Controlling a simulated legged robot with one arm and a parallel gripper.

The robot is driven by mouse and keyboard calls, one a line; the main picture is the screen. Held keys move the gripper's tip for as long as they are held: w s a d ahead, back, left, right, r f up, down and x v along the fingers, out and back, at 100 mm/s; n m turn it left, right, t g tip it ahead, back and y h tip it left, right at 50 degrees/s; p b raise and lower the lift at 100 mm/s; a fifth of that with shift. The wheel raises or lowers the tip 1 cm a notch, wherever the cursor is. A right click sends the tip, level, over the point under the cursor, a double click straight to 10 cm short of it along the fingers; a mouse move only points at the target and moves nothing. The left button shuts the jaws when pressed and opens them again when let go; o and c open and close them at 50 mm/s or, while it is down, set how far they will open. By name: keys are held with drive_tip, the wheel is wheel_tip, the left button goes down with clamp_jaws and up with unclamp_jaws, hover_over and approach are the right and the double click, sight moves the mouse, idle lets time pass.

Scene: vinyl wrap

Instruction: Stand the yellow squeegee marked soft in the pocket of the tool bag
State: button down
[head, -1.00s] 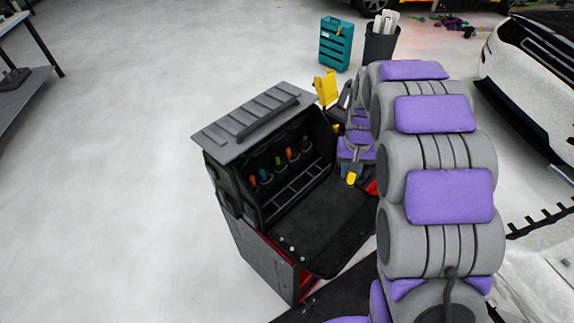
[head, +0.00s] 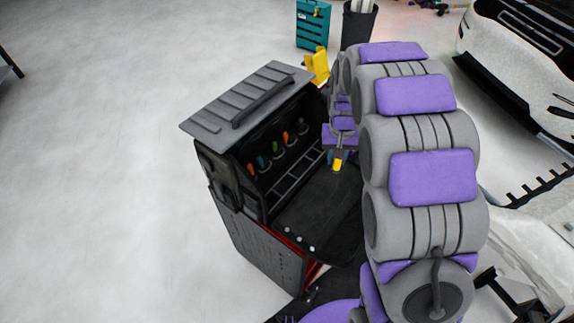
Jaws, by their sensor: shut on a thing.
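The tool bag (head: 228,168) stands open on a dark cart, its ribbed grey lid raised. Several tools with orange, green and blue handles sit along its inside back wall, with a row of slots below them. My gripper (head: 337,160) is over the right part of the bag's open interior. It is shut on a small yellow piece (head: 337,167), which looks like the yellow squeegee. Most of the squeegee is hidden and its marking cannot be read. I cannot tell whether it touches the bag.
A yellow object (head: 317,66) stands behind the bag. A teal case (head: 313,25) and a dark bin (head: 358,24) stand farther back. A white car (head: 520,70) is at the right.

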drive_tip(key=w+a+f+m+b, duration=0.2)
drive_tip(key=a+f+m+b, duration=0.15)
drive_tip(key=a, duration=0.55)
drive_tip(key=w+a+f+m+b, duration=0.2)
drive_tip(key=a+f+m, duration=0.25)
drive_tip(key=a, duration=0.35)
drive_tip(key=shift+n, duration=0.4)
drive_tip(key=f, duration=0.2)
drive_tip(key=f+b, duration=0.1)
drive_tip(key=f, duration=0.1)
drive_tip(key=f+b, duration=0.1)
drive_tip(key=f, duration=0.1)
drive_tip(key=shift+s+d+f, duration=0.25)
drive_tip(key=shift+d+f, duration=0.05)
drive_tip(key=shift+f, duration=0.35)
drive_tip(key=shift+d+f, duration=0.15)
drive_tip(key=shift+d, duration=0.05)
drive_tip(key=shift+d+f, duration=0.15)
drive_tip(key=shift+d, duration=1.05)
drive_tip(key=shift+a+f, duration=0.2)
drive_tip(key=shift+a, duration=1.1)
drive_tip(key=shift+d, duration=0.8)
drive_tip(key=shift+a+f, duration=0.1)
drive_tip(key=shift+a, duration=0.85)
drive_tip(key=shift+d+p, duration=0.45)
drive_tip(key=shift+d, duration=0.25)
